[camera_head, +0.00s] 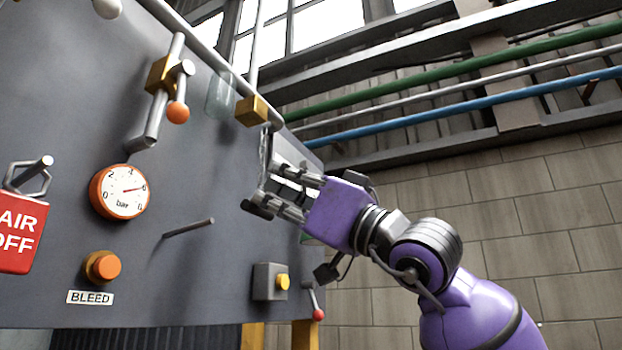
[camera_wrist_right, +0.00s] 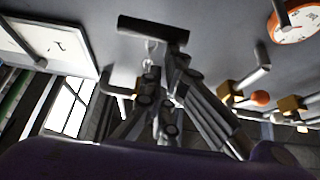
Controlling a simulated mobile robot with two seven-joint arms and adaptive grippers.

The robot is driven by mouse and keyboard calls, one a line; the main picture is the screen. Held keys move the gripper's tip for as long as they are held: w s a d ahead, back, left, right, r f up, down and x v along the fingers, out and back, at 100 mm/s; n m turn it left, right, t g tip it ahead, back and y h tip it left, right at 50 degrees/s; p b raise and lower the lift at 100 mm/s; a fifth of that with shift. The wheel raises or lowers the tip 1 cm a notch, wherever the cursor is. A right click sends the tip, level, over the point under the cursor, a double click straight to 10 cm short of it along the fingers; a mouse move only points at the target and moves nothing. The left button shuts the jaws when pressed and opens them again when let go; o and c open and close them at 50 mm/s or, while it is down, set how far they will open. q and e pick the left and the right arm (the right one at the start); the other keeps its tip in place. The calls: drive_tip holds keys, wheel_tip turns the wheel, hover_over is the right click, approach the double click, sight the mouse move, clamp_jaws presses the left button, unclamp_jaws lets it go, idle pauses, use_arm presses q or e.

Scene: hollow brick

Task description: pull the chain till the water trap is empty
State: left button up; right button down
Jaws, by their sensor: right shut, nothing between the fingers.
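The clear glass bowl, which looks like the water trap (camera_head: 220,97), hangs under the pipe at the top of the grey panel. Its water level cannot be made out. A thin chain (camera_head: 263,150) hangs below the brass block. It shows in the right wrist view (camera_wrist_right: 150,50), joined to a dark crossbar (camera_wrist_right: 152,30) that looks like its handle. The crossbar also shows in the head view (camera_head: 257,208). My right gripper (camera_head: 280,195) is shut at the chain's lower end, just above the crossbar, holding nothing. The fingers partly hide the chain. My left gripper is out of view.
The panel carries a pressure gauge (camera_head: 120,191), an orange-knobbed lever (camera_head: 178,112), a bleed button (camera_head: 104,267), a thin rod (camera_head: 188,228) and a yellow-button box (camera_head: 270,281). A red sign (camera_head: 20,235) hangs at left. Room right of the panel is open.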

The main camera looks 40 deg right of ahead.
use_arm(q)
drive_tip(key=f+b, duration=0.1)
drive_tip(key=b, duration=0.1)
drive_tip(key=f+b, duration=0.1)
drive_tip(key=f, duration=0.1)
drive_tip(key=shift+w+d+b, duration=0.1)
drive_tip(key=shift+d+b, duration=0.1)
drive_tip(key=shift+b, duration=0.15)
use_arm(e)
drive_tip(key=s+d+f, duration=0.2)
drive_tip(key=s+d, duration=0.1)
drive_tip(key=s, duration=0.5)
drive_tip(key=shift+s+d+f, duration=0.2)
drive_tip(key=shift+s+f, duration=0.1)
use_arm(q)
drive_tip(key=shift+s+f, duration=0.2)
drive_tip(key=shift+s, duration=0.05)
